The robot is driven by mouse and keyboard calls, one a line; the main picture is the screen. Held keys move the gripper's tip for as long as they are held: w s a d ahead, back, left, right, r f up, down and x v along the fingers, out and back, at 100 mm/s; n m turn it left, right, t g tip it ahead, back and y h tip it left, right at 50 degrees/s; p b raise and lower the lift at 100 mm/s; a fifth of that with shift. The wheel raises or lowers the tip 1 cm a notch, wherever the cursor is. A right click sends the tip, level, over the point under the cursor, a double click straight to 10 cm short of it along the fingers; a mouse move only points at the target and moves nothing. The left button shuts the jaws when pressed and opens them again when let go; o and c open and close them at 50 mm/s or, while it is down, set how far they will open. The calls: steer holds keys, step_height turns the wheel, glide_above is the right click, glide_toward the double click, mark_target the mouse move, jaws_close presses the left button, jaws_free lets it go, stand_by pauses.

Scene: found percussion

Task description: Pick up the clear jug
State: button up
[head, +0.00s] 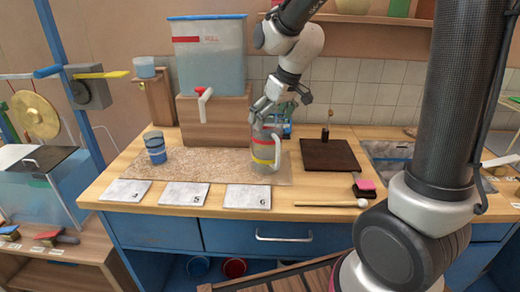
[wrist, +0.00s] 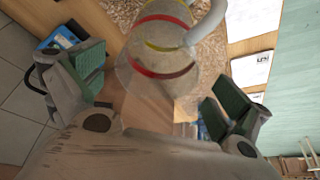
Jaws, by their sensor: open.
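The clear jug (head: 265,160) stands upright on the speckled mat, near the mat's right end. It has a red band, a yellow band and a white handle (head: 290,158). My gripper (head: 274,108) is at the jug's upper part in the head view, pointing down. In the wrist view the jug (wrist: 165,62) shows between and ahead of the two green-padded fingers of my gripper (wrist: 155,90), with the handle toward the upper right. The fingers are open and apart. Whether either one touches the jug I cannot tell.
Stacked blue-banded cups (head: 155,148) stand on the mat (head: 200,163) at left. A water tank (head: 209,60) with a tap sits on a wooden block behind. Numbered tiles (head: 247,197) line the front. A dark board (head: 330,155) and a mallet (head: 330,204) lie right.

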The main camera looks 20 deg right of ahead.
mark_target(269, 149)
steer(key=x, duration=0.6)
steer(key=shift+d+f, duration=0.15)
steer(key=shift+f, duration=0.05)
steer(key=shift+s, duration=0.1)
steer(key=c, duration=1.2)
